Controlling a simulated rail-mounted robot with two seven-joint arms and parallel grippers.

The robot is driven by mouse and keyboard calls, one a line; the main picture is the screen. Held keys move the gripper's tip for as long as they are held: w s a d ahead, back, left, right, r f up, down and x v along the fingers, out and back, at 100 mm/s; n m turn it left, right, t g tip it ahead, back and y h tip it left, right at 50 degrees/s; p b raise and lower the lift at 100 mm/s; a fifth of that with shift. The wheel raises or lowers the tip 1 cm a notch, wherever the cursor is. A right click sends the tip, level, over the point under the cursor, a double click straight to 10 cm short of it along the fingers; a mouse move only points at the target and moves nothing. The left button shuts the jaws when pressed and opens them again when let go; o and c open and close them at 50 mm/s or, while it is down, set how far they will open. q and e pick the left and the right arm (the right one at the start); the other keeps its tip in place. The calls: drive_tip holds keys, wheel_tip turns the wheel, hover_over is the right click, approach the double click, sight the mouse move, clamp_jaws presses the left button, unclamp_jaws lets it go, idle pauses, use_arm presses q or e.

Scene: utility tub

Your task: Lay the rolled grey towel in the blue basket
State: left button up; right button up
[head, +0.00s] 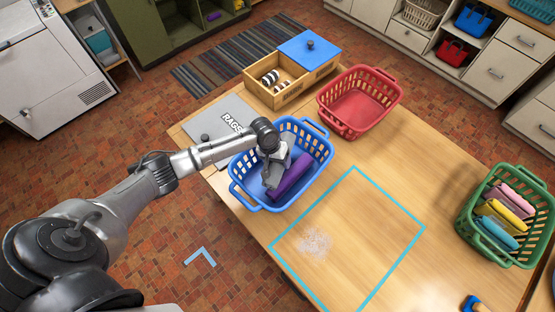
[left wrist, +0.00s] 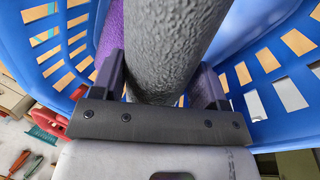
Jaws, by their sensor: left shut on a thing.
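The blue basket (head: 250,192) stands on the table, and its slotted walls also fill both sides of the left wrist view (left wrist: 275,75). My left gripper (head: 272,160) reaches down into it. In the left wrist view, the left gripper (left wrist: 165,85) is shut on the rolled grey towel (left wrist: 170,40), which lies between its fingers. The grey towel shows in the head view (head: 279,172) inside the basket, partly hidden by the gripper. A purple rolled towel (head: 290,180) lies in the basket beside it. Whether the grey towel touches the basket floor is hidden. My right gripper is not in view.
An empty red basket (head: 355,105) stands behind the blue one, near a wooden box (head: 290,75) with a blue lid. A grey RAGS bin (head: 218,120) is at the left. The taped square (head: 350,240) is clear except for white specks.

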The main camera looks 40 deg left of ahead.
use_arm(q)
drive_tip(key=shift+f, duration=0.2)
drive_tip(key=o, duration=1.1)
drive_tip(key=v, duration=1.3)
drive_tip(key=shift+d, duration=0.1)
